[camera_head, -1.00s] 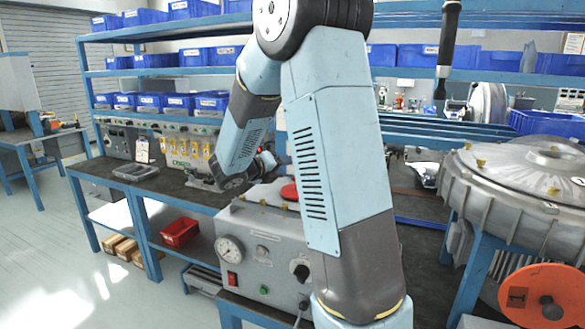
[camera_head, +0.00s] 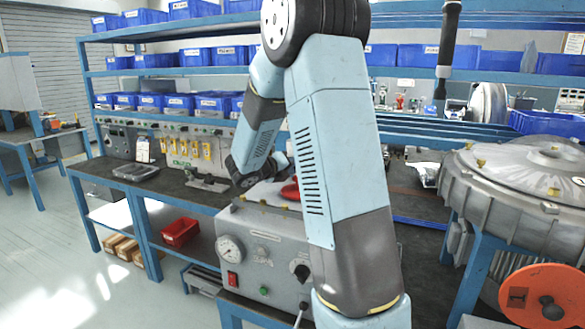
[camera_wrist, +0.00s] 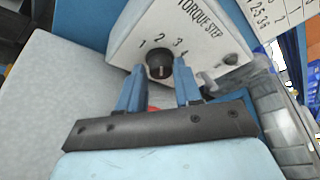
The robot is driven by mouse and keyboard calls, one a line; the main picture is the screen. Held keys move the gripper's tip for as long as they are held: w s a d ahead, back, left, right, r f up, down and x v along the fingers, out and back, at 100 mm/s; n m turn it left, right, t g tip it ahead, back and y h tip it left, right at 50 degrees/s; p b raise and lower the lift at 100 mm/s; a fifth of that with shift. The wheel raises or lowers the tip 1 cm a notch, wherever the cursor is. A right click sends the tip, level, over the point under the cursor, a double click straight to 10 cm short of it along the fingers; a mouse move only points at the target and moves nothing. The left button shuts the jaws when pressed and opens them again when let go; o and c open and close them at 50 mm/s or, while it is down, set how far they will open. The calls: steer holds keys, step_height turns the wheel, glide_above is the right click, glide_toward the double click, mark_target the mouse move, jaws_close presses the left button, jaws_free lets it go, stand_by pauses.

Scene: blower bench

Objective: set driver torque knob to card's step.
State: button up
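In the wrist view, a black torque knob (camera_wrist: 160,66) sits on a pale sloped panel (camera_wrist: 208,42) marked TORQUE STEP, with the numbers 1 to 4 around it. A small light mark shows on the knob; which number it points to is unclear. My gripper (camera_wrist: 159,70) is open, its two blue fingers reaching to either side of the knob, with a visible gap at each side. A white card (camera_wrist: 268,12) with rows of figures is at the top right, partly cut off. In the head view my arm hides the gripper and knob.
A dark driver (camera_head: 445,50) hangs at the upper right. A large metal housing (camera_head: 520,185) and an orange reel (camera_head: 545,297) stand at right. Grey ribbed parts (camera_wrist: 280,110) lie right of the panel.

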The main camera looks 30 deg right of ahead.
steer(key=c, duration=0.5)
steer(key=shift+c, duration=0.2)
steer(key=shift+m, duration=0.3)
steer(key=m+t+y, duration=0.2)
steer(key=m, duration=0.1)
steer(key=shift+s+r+m, duration=0.1)
steer(key=shift+s+m, duration=0.05)
steer(key=shift+m, duration=0.25)
steer(key=shift+s+d+m+t+y, duration=0.15)
steer(key=shift+m+t+y, duration=0.7)
steer(key=shift+m, duration=0.75)
steer(key=o, duration=1)
